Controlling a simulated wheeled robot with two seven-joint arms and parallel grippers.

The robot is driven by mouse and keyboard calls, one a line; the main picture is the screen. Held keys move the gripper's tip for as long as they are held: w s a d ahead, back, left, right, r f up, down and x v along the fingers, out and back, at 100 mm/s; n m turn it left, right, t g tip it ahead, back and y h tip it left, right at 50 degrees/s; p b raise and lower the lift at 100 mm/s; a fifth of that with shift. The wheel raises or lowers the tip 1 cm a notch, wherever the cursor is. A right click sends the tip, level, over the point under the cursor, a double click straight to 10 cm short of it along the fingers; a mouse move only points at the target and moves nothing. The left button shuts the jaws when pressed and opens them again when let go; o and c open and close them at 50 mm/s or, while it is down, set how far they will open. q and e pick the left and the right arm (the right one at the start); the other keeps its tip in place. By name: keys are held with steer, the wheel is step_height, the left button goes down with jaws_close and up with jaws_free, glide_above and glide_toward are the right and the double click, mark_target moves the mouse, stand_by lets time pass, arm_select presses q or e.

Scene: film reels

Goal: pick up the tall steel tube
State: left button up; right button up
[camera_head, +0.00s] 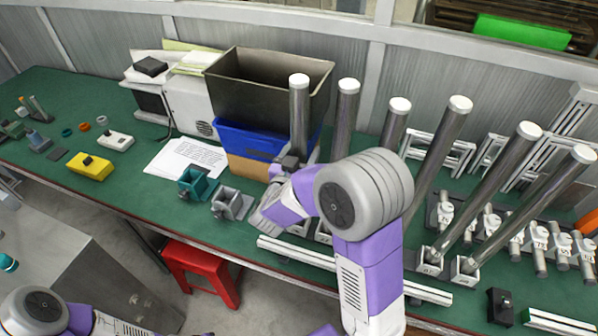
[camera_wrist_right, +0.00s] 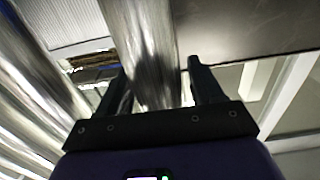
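Several tall steel tubes with white caps stand along the bench in the head view. The leftmost steel tube (camera_head: 299,118) is upright in front of the dark metal bin, its lower part hidden by my right arm. My right gripper (camera_head: 290,162) is level, at the lower half of this tube. In the right wrist view, a shiny tube (camera_wrist_right: 146,45) runs between the two spread dark fingers of my right gripper (camera_wrist_right: 160,75). A narrow gap shows beside the right-hand finger. Part of my left arm shows at the lower left; its gripper is out of view.
Other steel tubes (camera_head: 347,122) stand close to the right. A dark metal bin (camera_head: 235,85) and blue crate (camera_head: 234,139) stand close behind. Grey (camera_head: 229,205) and teal (camera_head: 195,184) fixtures sit to the left. A rail (camera_head: 297,251) lies along the front edge.

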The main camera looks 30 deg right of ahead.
jaws_close()
stand_by(0.4)
